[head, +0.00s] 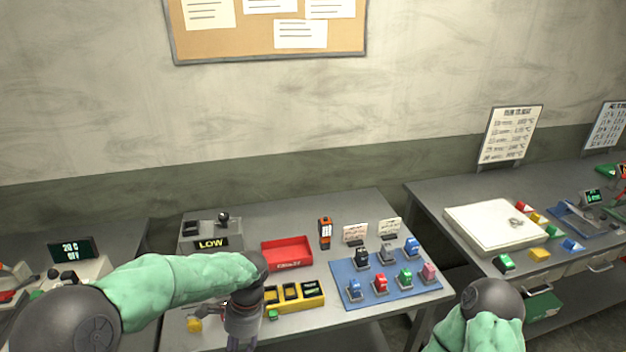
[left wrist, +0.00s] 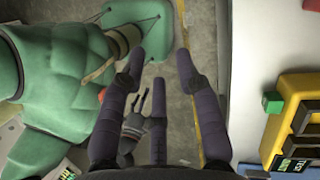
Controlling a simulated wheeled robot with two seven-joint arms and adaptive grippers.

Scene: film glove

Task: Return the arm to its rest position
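My left arm, in a green sleeve, comes in from the left of the head view. Its gripper (head: 241,344) points down at the front of the middle table, left of the yellow rack, with its fingertips cut off by the frame's lower edge. In the left wrist view the left gripper (left wrist: 158,58) has its dark fingers spread, with nothing between them, above the floor beside the table edge. My right arm shows only as a green sleeve and dark joint at the lower right of the head view. Its gripper is out of sight.
A yellow rack (head: 313,301) with dark slots stands right of the left gripper, a small green block (head: 272,315) beside it. Behind are a red tray (head: 287,264) and the LOW box (head: 197,240). A blue mat (head: 343,268) holds several small coloured items. A gap separates the right table.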

